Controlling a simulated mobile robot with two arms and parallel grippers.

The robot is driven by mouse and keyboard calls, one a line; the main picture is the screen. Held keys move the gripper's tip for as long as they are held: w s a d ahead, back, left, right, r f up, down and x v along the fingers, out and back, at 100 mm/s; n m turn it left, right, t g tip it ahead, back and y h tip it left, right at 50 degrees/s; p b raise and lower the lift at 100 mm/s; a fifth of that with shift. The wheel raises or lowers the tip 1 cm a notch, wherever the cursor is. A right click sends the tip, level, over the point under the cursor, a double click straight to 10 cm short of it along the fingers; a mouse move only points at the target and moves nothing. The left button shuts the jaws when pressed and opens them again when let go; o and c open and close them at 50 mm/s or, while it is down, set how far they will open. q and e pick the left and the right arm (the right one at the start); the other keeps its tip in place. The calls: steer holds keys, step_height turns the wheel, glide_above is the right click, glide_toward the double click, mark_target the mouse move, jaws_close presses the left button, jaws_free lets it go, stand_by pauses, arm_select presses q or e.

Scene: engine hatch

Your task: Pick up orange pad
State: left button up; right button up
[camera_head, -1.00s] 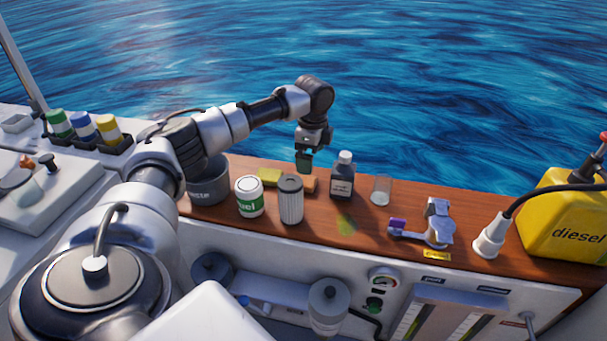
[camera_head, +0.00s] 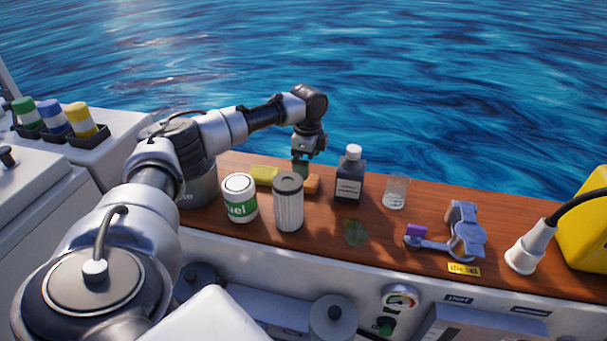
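The orange pad (camera_head: 313,184) lies on the wooden counter, partly hidden behind the grey ribbed filter. My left gripper (camera_head: 300,169) points down just above and behind the pad's left end, its dark green fingertips close to it. The fingertips are small and their lower ends are partly hidden, so I cannot tell whether they are open or shut, or whether they touch the pad. My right gripper is out of view.
A yellow pad (camera_head: 264,175) lies left of the orange pad. The fuel can (camera_head: 240,198) and ribbed filter (camera_head: 288,205) stand in front, and a dark bottle (camera_head: 349,177) stands right. A glass (camera_head: 396,192) and a green patch (camera_head: 355,232) are farther right.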

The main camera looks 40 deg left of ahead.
arm_select(q)
step_height(320, 180, down, 7)
steer(key=shift+w+r, duration=0.1)
stand_by(0.3)
steer(key=c, duration=1)
step_height(320, 180, up, 10)
steer(key=shift+r, duration=0.1)
